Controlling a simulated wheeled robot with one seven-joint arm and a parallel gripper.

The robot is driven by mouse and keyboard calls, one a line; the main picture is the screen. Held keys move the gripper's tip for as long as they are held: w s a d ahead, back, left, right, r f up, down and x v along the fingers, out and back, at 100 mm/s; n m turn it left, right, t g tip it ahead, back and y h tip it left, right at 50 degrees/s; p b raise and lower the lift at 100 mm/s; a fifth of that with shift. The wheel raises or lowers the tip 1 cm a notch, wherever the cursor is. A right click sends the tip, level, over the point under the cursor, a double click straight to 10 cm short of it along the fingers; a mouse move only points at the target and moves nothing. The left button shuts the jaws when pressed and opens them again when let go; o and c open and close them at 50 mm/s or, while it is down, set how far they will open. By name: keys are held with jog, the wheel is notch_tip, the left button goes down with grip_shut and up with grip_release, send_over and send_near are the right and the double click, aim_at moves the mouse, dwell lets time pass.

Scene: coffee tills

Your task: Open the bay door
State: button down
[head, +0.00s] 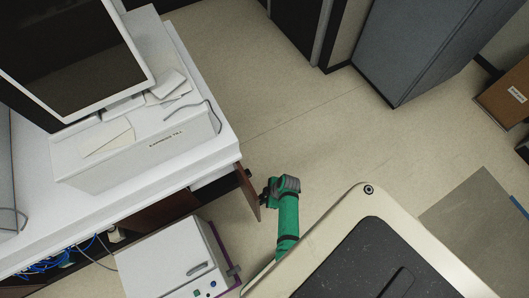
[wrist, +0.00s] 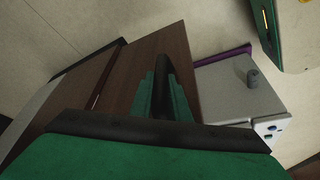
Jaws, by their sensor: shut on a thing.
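The bay door (head: 248,190) is a brown wood panel at the right end of the white counter. In the head view it stands swung out from the counter front, with part of the dark bay (head: 165,212) showing to its left. My gripper (head: 264,194) is at the door's outer face. In the wrist view, the door (wrist: 120,85) fills the middle. There my green fingers (wrist: 160,100) are shut on the dark door handle (wrist: 161,70). The fingertips partly hide the handle's lower part.
A white box (head: 165,262) with a handle and buttons stands close left of my arm, below the counter (head: 200,165). An express till and screen sit on the counter. Blue cables (head: 50,264) hang at left. Open floor (head: 320,130) lies beyond the door; a grey cabinet (head: 415,45) stands farther back.

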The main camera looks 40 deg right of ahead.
jog(key=shift+w+d+r, duration=0.1)
jog(key=shift+w+d, duration=0.05)
jog(key=shift+w, duration=0.25)
jog(key=c, duration=1.7)
grip_release()
jog(key=shift+s, duration=0.15)
jog(key=v, duration=1)
jog(key=shift+s+r, duration=0.15)
jog(key=shift+r, duration=0.15)
jog(key=shift+s+d, duration=0.1)
jog(key=shift+s, duration=0.1)
